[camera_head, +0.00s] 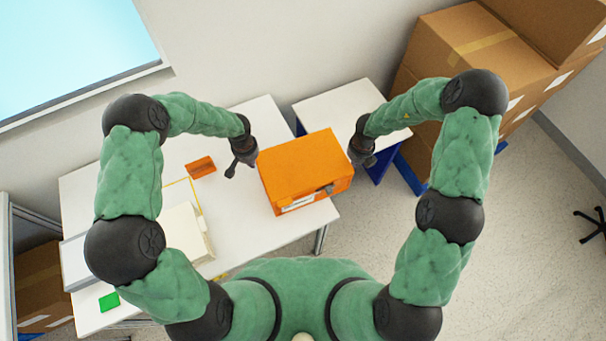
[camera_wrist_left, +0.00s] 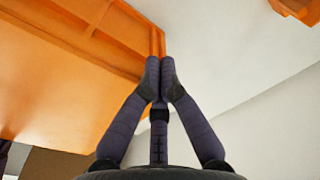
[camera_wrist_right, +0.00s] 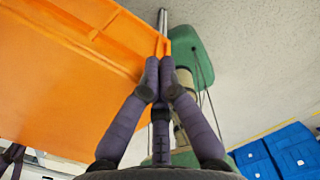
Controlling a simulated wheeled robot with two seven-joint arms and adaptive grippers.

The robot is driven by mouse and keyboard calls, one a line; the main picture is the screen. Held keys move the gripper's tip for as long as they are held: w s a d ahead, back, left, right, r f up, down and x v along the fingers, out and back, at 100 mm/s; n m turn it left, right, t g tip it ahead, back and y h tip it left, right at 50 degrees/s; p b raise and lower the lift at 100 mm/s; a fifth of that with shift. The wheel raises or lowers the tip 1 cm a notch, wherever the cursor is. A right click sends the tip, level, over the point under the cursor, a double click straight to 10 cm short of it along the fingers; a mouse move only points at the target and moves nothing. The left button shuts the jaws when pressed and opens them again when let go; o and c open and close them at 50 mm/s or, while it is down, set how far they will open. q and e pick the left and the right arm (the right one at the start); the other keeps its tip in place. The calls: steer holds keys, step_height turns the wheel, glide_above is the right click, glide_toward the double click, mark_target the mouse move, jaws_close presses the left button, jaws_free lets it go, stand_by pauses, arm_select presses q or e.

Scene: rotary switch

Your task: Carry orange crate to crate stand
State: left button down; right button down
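The orange crate (camera_head: 303,165), with a dark latch and a white label on its front, appears to be at the right end of the long white table (camera_head: 255,237). Whether its underside touches the table is hidden. The crate's wall fills the upper left of the left wrist view (camera_wrist_left: 60,85) and the right wrist view (camera_wrist_right: 60,85). Contact is unclear. A smaller white-topped stand with blue sides (camera_head: 335,103), possibly the crate stand, is behind.
A small orange block (camera_head: 201,167), a yellow outline (camera_head: 182,183), a pale boxy device (camera_head: 182,232) and a green block (camera_head: 109,302) are on the long table. Large cardboard boxes (camera_head: 470,50) stand back right.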

arm_select(q)
steer(key=shift+d, duration=0.1)
steer(key=shift+d, duration=0.4)
arm_select(e)
steer(key=shift+a, duration=0.5)
arm_select(q)
steer(key=shift+d+r, duration=0.1)
arm_select(e)
steer(key=shift+a+r, duration=0.1)
steer(key=shift+r, duration=0.05)
